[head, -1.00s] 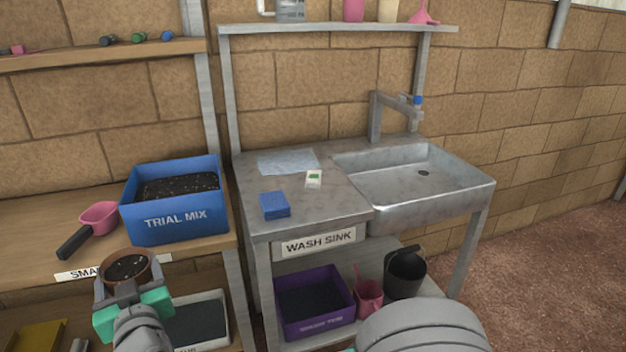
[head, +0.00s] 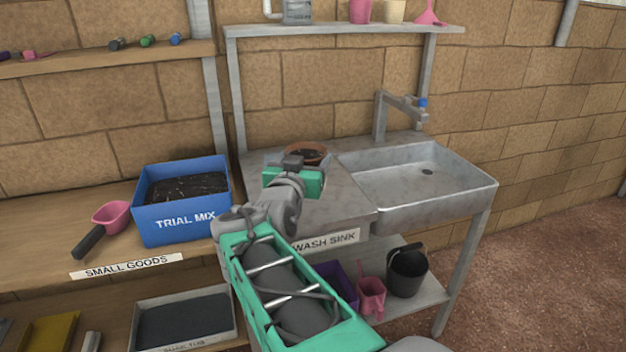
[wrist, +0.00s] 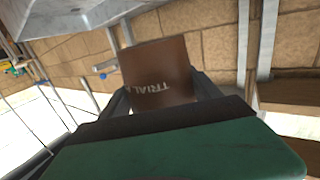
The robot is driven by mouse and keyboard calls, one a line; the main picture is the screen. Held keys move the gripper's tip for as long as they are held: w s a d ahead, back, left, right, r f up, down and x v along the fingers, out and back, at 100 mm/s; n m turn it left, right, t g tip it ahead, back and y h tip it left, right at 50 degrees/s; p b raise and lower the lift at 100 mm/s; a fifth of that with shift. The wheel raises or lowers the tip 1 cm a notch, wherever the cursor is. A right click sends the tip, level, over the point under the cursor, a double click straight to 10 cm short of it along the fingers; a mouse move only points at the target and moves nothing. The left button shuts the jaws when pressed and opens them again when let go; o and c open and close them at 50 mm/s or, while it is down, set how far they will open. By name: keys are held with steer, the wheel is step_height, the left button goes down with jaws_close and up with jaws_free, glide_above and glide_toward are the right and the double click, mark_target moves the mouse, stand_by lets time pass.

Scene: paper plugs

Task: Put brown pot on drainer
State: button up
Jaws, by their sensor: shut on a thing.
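The brown pot (head: 308,152), filled with dark soil, is upright in my gripper (head: 300,164), at the back of the grey drainer surface (head: 345,196) left of the sink basin. My gripper is shut on the pot.
The sink basin (head: 415,178) and tap (head: 398,108) are to the right. A shelf (head: 340,30) runs above. The blue trial mix box (head: 180,220) and pink scoop (head: 108,216) stand on the left bench. My arm hides the drainer's front left, where a blue sponge and white packet lay earlier.

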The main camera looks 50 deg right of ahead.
steer(key=d+f, duration=0.4)
steer(key=w+d+f, duration=0.1)
steer(key=d+f, duration=0.3)
steer(key=d+f+b, duration=0.1)
steer(key=d+f, duration=0.3)
steer(key=shift+w, duration=0.2)
steer(key=shift+f, duration=0.15)
steer(key=shift+f+b, duration=0.2)
steer(key=shift+b, duration=0.1)
steer(key=o, duration=1.3)
steer(key=shift+o, duration=0.2)
steer(key=shift+r, duration=0.1)
steer(key=shift+r+p, duration=0.2)
steer(key=shift+p, duration=0.15)
steer(key=v, duration=1.2)
